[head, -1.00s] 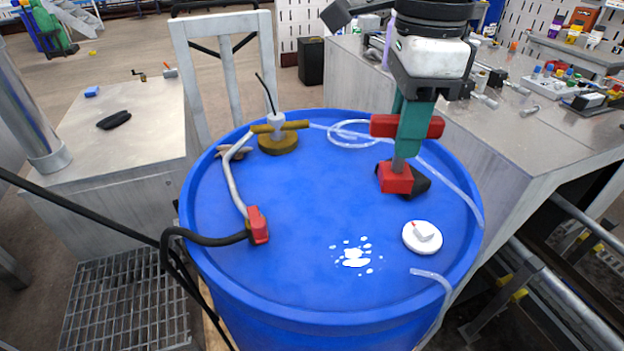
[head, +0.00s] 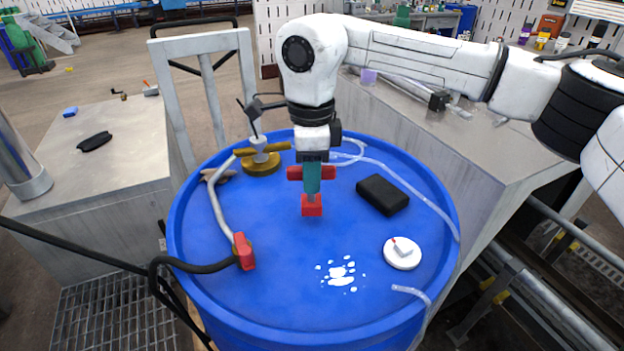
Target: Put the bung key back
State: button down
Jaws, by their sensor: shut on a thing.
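The bung key (head: 312,206) is red, with a crossbar on top and a block at its lower end. My gripper (head: 312,184), with teal fingers, is shut on it and holds it upright over the middle of the blue drum lid (head: 280,235). I cannot tell whether its lower end touches the lid. The fingers hide the middle of the key. A black block (head: 382,195) lies on the lid to the right of the key.
A brass-coloured fitting (head: 262,162) stands at the lid's back left, with a hose and red nozzle (head: 244,251) in front. A white disc (head: 402,254) lies at right, near a wet patch (head: 338,273). Clear tubing (head: 405,187) runs along the right rim. A grey bench (head: 450,145) stands behind.

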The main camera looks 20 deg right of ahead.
jog(key=shift+f, duration=1.15)
jog(key=shift+f, duration=0.15)
jog(key=c, duration=1)
grip_release()
jog(key=shift+o, duration=0.2)
notch_tip(320, 180, up, 12)
jog(key=shift+r+b, duration=0.2)
jog(key=shift+b, duration=0.35)
